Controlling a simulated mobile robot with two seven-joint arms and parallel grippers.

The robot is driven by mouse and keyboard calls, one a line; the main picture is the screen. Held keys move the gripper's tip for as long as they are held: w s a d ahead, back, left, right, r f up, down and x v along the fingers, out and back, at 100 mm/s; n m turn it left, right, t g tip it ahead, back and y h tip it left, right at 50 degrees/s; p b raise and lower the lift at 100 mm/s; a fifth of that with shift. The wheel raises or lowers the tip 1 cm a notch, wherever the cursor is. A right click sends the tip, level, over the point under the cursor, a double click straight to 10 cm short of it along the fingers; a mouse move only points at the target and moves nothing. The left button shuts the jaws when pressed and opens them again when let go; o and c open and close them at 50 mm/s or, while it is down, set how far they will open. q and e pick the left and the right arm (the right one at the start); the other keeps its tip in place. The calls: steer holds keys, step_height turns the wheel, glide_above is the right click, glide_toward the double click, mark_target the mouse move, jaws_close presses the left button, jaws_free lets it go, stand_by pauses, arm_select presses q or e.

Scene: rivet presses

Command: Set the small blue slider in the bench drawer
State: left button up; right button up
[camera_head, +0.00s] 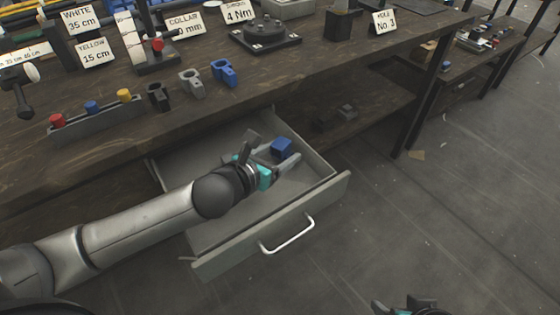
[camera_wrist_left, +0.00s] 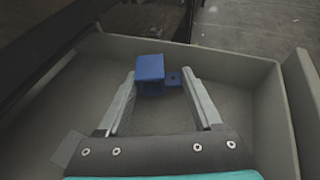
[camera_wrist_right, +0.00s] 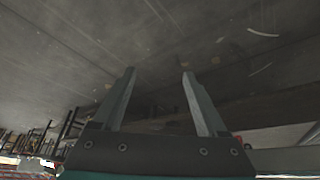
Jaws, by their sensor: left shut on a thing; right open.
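The small blue slider (camera_head: 282,147) is a blue block with a small holed tab, which shows in the left wrist view (camera_wrist_left: 150,68). My left gripper (camera_head: 275,153) is shut on it, with one finger on either side, inside the open bench drawer (camera_head: 325,194). The slider is over the drawer's far part; I cannot tell whether it touches the floor. The drawer's grey walls (camera_wrist_left: 225,62) also show in the left wrist view. My right gripper (camera_wrist_right: 157,75) is open and empty, away from the bench, above the concrete floor.
The drawer has a pale handle (camera_head: 288,236) at its front. On the bench top stand a blue bracket-like part (camera_head: 223,72), a grey one (camera_head: 192,83) and a black one (camera_head: 158,96). A rack (camera_head: 95,117) holds red, blue and yellow pieces. Dark parts lie on the lower shelf.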

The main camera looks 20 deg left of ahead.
mark_target(282, 157)
arm_select(q)
steer(key=shift+f, duration=0.7)
arm_select(e)
steer(key=shift+w+a+r+t, duration=0.15)
steer(key=shift+a+r+t, duration=0.1)
steer(key=shift+r+t, duration=0.25)
steer(key=shift+r, duration=0.1)
arm_select(q)
steer(key=o, duration=1.5)
steer(key=shift+f, duration=0.1)
steer(key=shift+c, duration=0.2)
steer(key=shift+s, duration=0.1)
steer(key=p+v, duration=0.1)
steer(key=v, duration=0.2)
steer(key=shift+s+r, duration=0.15)
steer(key=shift+r, duration=0.05)
steer(key=p+v, duration=0.2)
steer(key=v, duration=0.4)
steer(key=shift+p+v, duration=0.45)
steer(key=shift+v, duration=0.8)
arm_select(e)
step_height(282, 157, down, 8)
steer(key=s+g, duration=0.1)
steer(key=g, duration=0.1)
steer(key=shift+s+d, duration=0.2)
steer(key=shift+d, duration=0.25)
